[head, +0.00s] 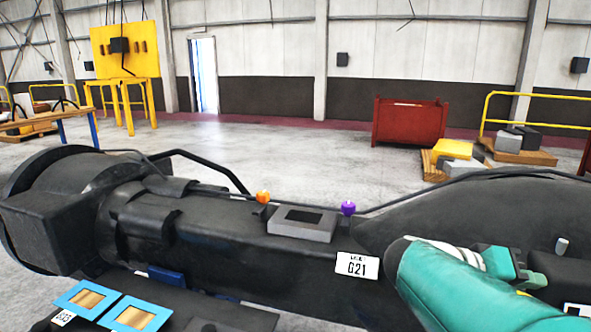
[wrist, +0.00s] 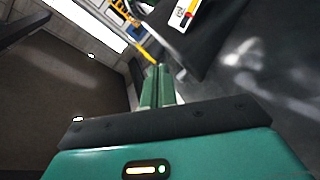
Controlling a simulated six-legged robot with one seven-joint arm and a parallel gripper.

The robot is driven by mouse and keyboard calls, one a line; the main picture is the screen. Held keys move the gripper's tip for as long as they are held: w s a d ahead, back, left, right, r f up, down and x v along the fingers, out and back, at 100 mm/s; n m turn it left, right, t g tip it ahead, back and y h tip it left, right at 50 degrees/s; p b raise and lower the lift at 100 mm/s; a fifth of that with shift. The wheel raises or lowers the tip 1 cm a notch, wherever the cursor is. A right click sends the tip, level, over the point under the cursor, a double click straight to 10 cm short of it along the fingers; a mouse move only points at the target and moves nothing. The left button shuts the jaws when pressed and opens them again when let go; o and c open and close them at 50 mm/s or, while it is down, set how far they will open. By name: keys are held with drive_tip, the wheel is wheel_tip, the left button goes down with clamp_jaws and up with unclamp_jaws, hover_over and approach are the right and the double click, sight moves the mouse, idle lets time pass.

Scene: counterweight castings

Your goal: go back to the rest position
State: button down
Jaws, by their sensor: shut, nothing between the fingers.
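My gripper (wrist: 158,88) shows in the wrist view with its two green fingers together and nothing between them. The fingers point up the picture, past a dark surface on the right. In the head view my teal arm is at the lower right, beside the long dark casting (head: 215,222); I cannot make out the fingertips there. The casting carries a white G21 label (head: 357,265) and a grey block (head: 303,223) with a dark top. An orange knob (head: 263,197) and a purple knob (head: 348,208) stand by the block.
Blue-framed pads (head: 135,316) lie at the lower left. A red bin (head: 410,122), a pallet with blocks (head: 520,152) and a yellow railing (head: 540,110) stand at the back right. A yellow board (head: 125,50) stands at the back left. Open floor (head: 260,150) lies between.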

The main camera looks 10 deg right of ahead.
drive_tip(key=s+a+f+n+t+y, duration=0.1)
drive_tip(key=a+f+n+t+y, duration=0.4)
drive_tip(key=a+f+y, duration=0.7)
drive_tip(key=a+n+t+y, duration=0.3)
drive_tip(key=a, duration=1.2)
drive_tip(key=shift+w+a+t, duration=0.2)
drive_tip(key=shift+a+t, duration=0.1)
drive_tip(key=shift+a, duration=0.1)
drive_tip(key=shift+a+n, duration=0.2)
drive_tip(key=shift+n, duration=0.1)
